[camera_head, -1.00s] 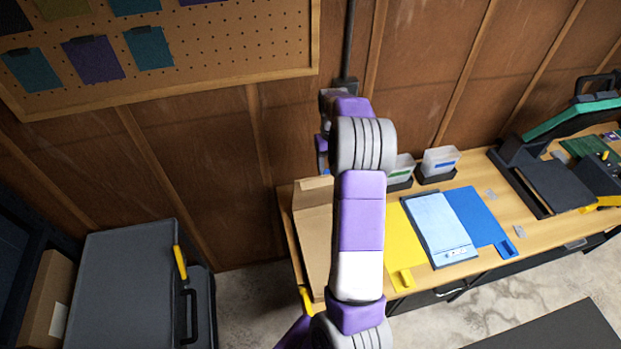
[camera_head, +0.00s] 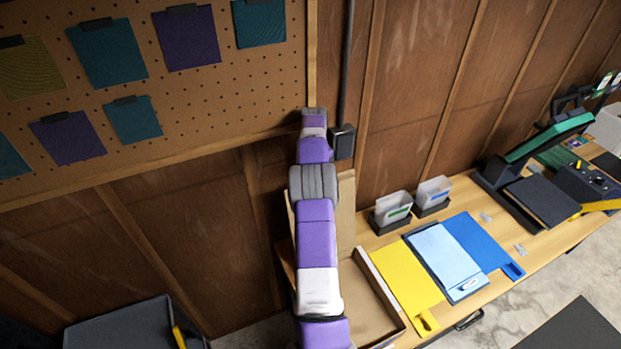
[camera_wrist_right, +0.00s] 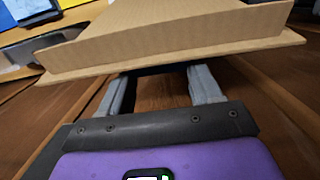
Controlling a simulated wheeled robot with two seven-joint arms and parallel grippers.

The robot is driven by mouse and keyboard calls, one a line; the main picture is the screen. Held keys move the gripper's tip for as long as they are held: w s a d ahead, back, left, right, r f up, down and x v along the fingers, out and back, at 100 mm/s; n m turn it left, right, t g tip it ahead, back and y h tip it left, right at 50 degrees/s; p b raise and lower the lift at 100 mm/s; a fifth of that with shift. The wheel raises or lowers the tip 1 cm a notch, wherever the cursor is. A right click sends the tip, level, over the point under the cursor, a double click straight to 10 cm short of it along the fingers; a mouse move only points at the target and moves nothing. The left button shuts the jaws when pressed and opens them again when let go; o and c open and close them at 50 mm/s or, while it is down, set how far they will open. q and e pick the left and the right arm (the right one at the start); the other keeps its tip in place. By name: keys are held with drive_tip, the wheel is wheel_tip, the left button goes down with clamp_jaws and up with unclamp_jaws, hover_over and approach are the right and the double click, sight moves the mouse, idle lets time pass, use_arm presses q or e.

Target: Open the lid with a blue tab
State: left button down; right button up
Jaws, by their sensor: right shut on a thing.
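A cardboard box (camera_head: 396,309) stands at the left end of the bench, its tray open at the top. Its cardboard lid (camera_head: 346,213) stands raised at the back, partly hidden behind my right arm. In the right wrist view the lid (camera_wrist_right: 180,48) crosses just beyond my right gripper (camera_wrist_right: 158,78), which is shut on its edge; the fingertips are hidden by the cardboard. No blue tab shows on the lid. A blue sheet (camera_head: 478,240) with a blue tab (camera_head: 513,271) lies farther right on the bench. My left gripper is out of view.
A yellow sheet (camera_head: 405,275) and a light-blue pad (camera_head: 446,258) lie right of the box. A black and green press (camera_head: 540,145) stands farther right. A pegboard (camera_head: 200,100) hangs on the wall.

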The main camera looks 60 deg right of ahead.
drive_tip(key=shift+s+a+f, duration=0.15)
drive_tip(key=shift+a+f, duration=0.1)
drive_tip(key=shift+f, duration=0.5)
drive_tip(key=o, duration=1.5)
drive_tip(key=r, duration=0.2)
drive_tip(key=d+r, duration=0.1)
drive_tip(key=r, duration=0.4)
drive_tip(key=shift+w+d+r, duration=0.2)
drive_tip(key=shift+w, duration=0.15)
